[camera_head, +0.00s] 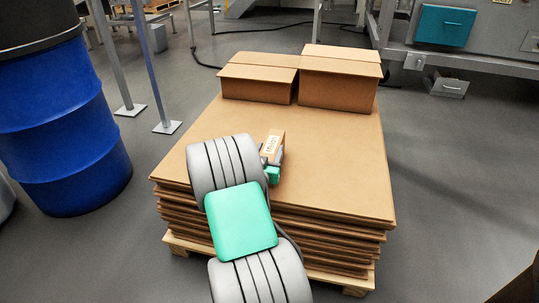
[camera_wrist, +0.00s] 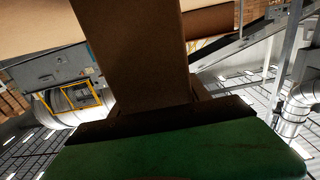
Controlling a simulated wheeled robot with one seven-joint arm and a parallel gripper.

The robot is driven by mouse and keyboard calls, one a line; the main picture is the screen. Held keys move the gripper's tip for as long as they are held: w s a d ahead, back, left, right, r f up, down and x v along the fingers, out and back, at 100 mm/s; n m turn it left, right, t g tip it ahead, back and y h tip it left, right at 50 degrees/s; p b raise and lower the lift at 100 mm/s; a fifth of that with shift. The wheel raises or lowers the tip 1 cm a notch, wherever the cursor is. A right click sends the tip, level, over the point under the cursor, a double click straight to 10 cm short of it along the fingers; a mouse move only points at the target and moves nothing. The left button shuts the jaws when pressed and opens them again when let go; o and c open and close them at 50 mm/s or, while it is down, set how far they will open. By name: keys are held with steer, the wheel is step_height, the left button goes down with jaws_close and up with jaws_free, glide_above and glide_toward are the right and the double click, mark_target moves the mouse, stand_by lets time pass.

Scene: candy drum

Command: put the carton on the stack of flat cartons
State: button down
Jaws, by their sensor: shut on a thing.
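The carton (camera_head: 272,141), small and brown with a white printed label, is over the middle of the stack of flat cartons (camera_head: 330,165) in the head view. My gripper (camera_head: 273,164) is shut on its near lower part. I cannot tell whether the carton touches the stack's top sheet or hangs just above it. In the wrist view the carton (camera_wrist: 135,60) rises dark and brown from behind a green finger (camera_wrist: 180,150) of my gripper. My arm hides part of the stack's near left side.
The stack lies on a wooden pallet (camera_head: 356,291). A blue drum (camera_head: 62,120) stands at left.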

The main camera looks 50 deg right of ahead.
steer(key=shift+r, duration=0.15)
steer(key=c, duration=0.5)
jaws_free()
